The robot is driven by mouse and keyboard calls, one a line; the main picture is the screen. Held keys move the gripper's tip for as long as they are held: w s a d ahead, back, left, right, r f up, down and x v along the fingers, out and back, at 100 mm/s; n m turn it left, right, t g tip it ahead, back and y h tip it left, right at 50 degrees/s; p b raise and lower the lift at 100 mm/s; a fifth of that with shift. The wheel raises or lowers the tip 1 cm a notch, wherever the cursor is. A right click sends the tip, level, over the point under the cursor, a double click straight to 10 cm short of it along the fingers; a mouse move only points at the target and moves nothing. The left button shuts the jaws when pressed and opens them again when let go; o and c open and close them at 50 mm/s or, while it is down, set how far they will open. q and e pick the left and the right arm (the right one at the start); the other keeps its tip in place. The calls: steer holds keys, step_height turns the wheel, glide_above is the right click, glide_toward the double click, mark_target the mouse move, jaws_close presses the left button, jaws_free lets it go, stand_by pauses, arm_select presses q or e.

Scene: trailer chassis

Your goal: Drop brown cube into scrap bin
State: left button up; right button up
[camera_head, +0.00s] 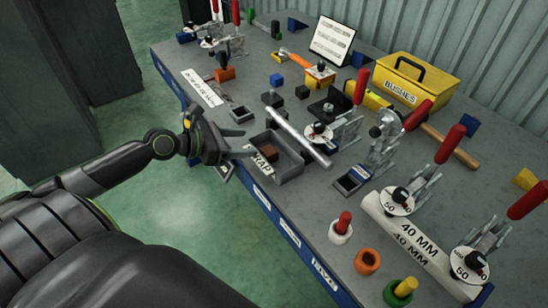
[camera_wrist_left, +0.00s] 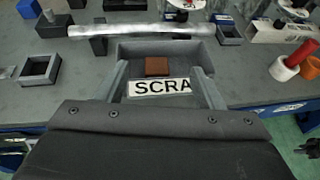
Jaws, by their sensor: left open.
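The scrap bin (camera_head: 291,171) is a grey open tray with a white SCRAP label, at the near edge of the workbench. The brown cube (camera_head: 269,153) lies inside it, near the labelled wall; it also shows in the left wrist view (camera_wrist_left: 157,66), just behind the label. My left gripper (camera_head: 245,143) is at the bin's near left side, its fingers apart and empty. In the left wrist view its fingers (camera_wrist_left: 160,76) stand on either side of the label, with the cube beyond and between them. My right gripper is not in view.
A metal bar (camera_head: 298,137) lies behind the bin. Red-handled clamps (camera_head: 385,140) and a yellow BUSHES box (camera_head: 416,82) crowd the bench farther back.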

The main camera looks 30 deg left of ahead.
arm_select(q)
steer(key=p+v, duration=0.8)
steer(key=v, duration=0.2)
steer(key=shift+s+a+r, duration=0.15)
steer(key=shift+s+r, duration=0.1)
steer(key=shift+a+f, duration=0.1)
stand_by(0.6)
